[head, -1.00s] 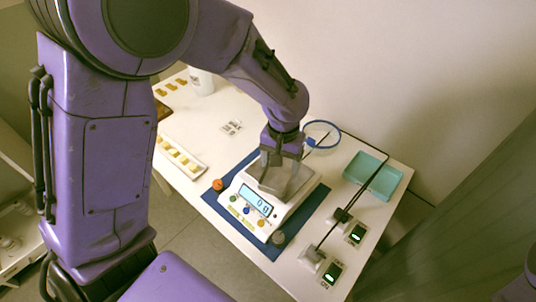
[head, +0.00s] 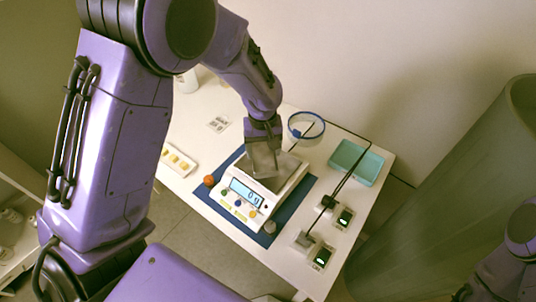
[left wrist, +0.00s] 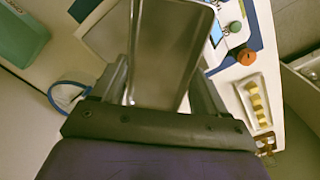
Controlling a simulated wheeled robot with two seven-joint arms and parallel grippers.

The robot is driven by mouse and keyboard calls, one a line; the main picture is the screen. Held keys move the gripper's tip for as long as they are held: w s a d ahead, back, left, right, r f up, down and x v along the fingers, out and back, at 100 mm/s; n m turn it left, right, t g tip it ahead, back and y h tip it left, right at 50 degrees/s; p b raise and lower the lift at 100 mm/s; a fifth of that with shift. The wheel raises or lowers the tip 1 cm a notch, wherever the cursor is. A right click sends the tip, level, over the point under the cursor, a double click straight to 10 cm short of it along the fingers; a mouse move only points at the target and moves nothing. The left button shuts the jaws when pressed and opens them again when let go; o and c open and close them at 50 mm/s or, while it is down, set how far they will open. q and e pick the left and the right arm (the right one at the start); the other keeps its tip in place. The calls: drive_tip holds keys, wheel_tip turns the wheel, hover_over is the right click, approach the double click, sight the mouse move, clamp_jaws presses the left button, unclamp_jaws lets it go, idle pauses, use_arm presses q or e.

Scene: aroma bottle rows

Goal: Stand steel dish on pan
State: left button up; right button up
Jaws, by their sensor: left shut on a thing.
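My left gripper (head: 262,137) is shut on the steel dish (left wrist: 168,52), which fills the top middle of the left wrist view between the fingers. In the head view the dish (head: 264,158) hangs tilted below the fingers, directly over the scale's pan (head: 285,171). Whether the dish touches the pan cannot be told. The white scale (head: 245,197) stands on a blue mat and its display reads 0 g. My right gripper is not clearly seen; only part of that arm shows at the lower right.
An orange ball-like knob (head: 209,180) and a grey one (head: 270,227) flank the scale. A teal tray (head: 357,162) and a blue ring (head: 306,127) lie beyond it. Black cables run to small displays (head: 344,217) at the right. A white tray of yellow pieces (head: 179,161) is left.

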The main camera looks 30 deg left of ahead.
sight(268, 151)
use_arm(q)
drive_tip(key=w+f, duration=0.2)
drive_tip(key=f, duration=0.1)
drive_tip(key=shift+w+d, duration=0.15)
drive_tip(key=shift+w, duration=0.05)
wheel_tip(268, 151, down, 2)
drive_tip(key=shift+s+f+p, duration=0.1)
drive_tip(key=shift+p, duration=0.6)
drive_tip(key=shift+f, duration=0.25)
drive_tip(key=o, duration=1.1)
drive_tip(key=shift+f, duration=0.1)
drive_tip(key=shift+c, duration=0.2)
wheel_tip(268, 151, up, 12)
drive_tip(key=shift+r+b, duration=0.15)
drive_tip(key=shift+b, duration=0.65)
